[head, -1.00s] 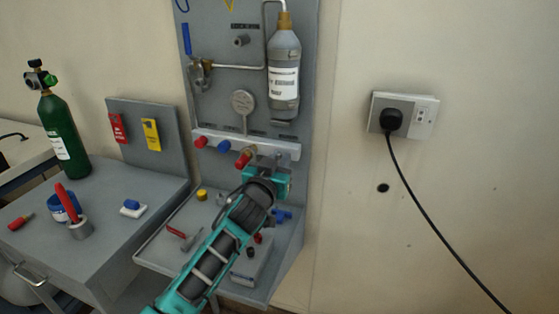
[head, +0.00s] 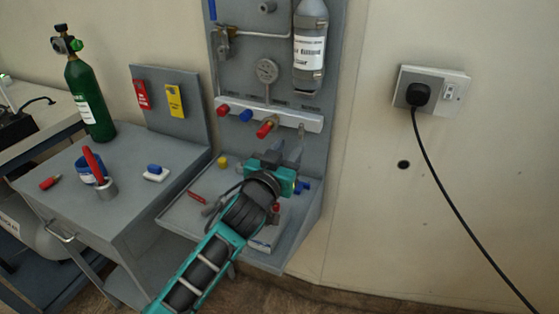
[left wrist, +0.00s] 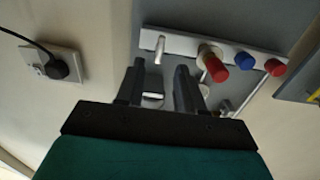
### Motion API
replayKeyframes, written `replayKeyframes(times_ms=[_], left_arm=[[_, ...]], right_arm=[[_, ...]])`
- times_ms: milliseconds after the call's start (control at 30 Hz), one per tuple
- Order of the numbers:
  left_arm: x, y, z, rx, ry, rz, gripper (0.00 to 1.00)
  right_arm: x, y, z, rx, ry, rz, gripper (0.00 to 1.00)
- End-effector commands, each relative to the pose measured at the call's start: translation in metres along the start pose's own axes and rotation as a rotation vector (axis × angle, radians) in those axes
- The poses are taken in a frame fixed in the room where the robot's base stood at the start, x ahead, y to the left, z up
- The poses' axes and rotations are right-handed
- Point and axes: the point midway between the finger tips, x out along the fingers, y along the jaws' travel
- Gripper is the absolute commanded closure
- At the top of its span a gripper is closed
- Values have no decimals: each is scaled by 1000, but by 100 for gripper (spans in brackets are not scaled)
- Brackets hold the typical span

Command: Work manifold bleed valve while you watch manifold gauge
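The manifold is a pale bar (head: 232,107) on the grey panel, with a red, a blue and another red knob. A small metal lever (head: 302,130), which looks like the bleed valve, hangs at its right end. The lever also shows in the left wrist view (left wrist: 160,48). The round manifold gauge (head: 267,72) is above the bar; its reading is too small to tell. My left gripper (head: 287,153) is below the bar's right part, apart from the lever. In the left wrist view its fingers (left wrist: 158,88) are open with nothing gripped. My right gripper is not in view.
A labelled grey bottle (head: 309,50) hangs above the bar's right end. Below, a grey shelf (head: 180,217) holds small tools and fittings, partly hidden by my arm. A bench at left carries a green cylinder (head: 90,100). A socket (head: 440,88) with a black cable is at right.

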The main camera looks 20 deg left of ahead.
Motion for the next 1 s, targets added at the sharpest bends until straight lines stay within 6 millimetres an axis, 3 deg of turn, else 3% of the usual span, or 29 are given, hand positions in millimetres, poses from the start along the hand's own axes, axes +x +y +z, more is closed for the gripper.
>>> replayKeyframes(times_ms=[100, 300, 1000], left_arm=[[-21, 0, 1, -1, -2, 0, 63], [-41, 0, 0, 0, -1, 0, 63], [-45, 0, 0, 0, 0, 0, 63]], right_arm=[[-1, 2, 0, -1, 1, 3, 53], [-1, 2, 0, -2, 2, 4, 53], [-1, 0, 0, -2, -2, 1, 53]])
